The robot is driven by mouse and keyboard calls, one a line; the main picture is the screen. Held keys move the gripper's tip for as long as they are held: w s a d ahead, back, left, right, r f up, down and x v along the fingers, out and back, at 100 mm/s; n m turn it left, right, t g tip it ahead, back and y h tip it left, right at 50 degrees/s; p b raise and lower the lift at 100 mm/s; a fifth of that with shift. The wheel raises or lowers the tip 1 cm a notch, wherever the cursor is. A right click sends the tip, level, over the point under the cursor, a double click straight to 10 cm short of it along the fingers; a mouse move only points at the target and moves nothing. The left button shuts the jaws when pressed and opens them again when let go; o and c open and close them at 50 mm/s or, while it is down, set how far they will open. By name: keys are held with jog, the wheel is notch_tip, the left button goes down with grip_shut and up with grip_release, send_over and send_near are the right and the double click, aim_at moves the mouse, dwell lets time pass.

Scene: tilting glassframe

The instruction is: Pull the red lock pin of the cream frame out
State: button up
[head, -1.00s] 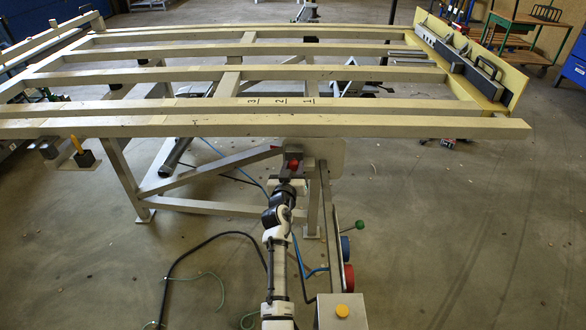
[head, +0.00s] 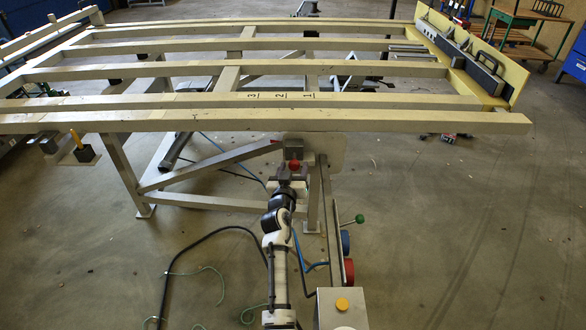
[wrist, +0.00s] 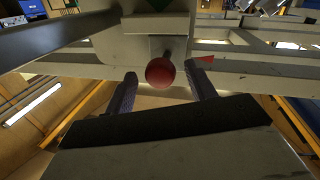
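The red lock pin's round knob (head: 295,167) shows below a grey bracket under the front beam of the cream frame (head: 400,121). In the wrist view the red knob (wrist: 160,72) is large, with a short dark shaft running from it to the light-coloured bracket behind. My gripper (head: 291,175) is at the knob in the head view. In the wrist view my gripper (wrist: 161,70) is open, with one dark finger on each side of the knob and visible gaps. Whether the fingertips reach past the knob is hard to tell.
A post with a green-ball lever (head: 360,218) and a blue and a red disc (head: 348,271) stands right of my arm. A slanted brace (head: 212,165) is left of my gripper. Cables lie on the floor at left. Floor at right is largely clear.

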jog(key=s+a+b, duration=0.2)
jog(key=s, duration=1.1)
jog(key=shift+s+a+b, duration=0.25)
jog(key=shift+a+b, duration=0.1)
